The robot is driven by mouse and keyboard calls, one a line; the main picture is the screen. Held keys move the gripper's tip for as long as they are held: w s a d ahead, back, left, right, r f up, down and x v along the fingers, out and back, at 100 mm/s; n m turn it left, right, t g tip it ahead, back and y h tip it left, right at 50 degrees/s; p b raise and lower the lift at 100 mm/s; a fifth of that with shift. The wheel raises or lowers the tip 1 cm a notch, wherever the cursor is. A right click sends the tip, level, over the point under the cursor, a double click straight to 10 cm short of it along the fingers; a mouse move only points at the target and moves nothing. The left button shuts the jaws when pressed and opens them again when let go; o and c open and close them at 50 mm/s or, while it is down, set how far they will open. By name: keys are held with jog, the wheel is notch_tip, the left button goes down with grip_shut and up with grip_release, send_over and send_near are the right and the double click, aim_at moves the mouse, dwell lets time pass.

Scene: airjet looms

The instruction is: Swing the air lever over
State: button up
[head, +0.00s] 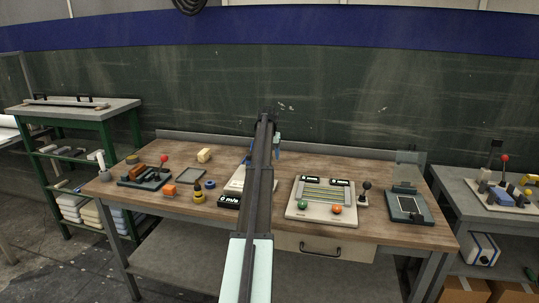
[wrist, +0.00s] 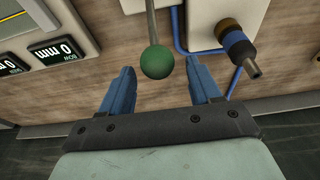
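A lever with a green ball knob (wrist: 156,62) and a thin grey rod shows at the top middle of the wrist view. My gripper (wrist: 160,80) is open, with one blue finger on each side of the knob. The knob lies between the fingertips, with a visible gap to each finger. In the head view my gripper (head: 276,146) is at the far end of my arm, over the back middle of the bench. My arm hides the lever there.
A white box (wrist: 207,20) with a blue-and-dark fitting (wrist: 238,48) and blue tubing is close to the right finger. A display panel (wrist: 45,45) is at the left. The wooden bench (head: 170,210) also bears a board with green and orange balls (head: 322,195) and a red-knobbed lever (head: 164,160).

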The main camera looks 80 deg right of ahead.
jog(key=shift+r, duration=0.2)
jog(key=shift+d+v, duration=0.25)
jog(key=shift+v, duration=0.8)
jog(key=shift+d+v, duration=0.25)
jog(key=shift+v, duration=0.85)
jog(key=shift+d+v, duration=0.25)
jog(key=shift+v, duration=0.8)
jog(key=shift+r, duration=0.25)
jog(key=v, duration=1.3)
jog(key=shift+a+r, duration=0.15)
jog(key=shift+r, duration=0.25)
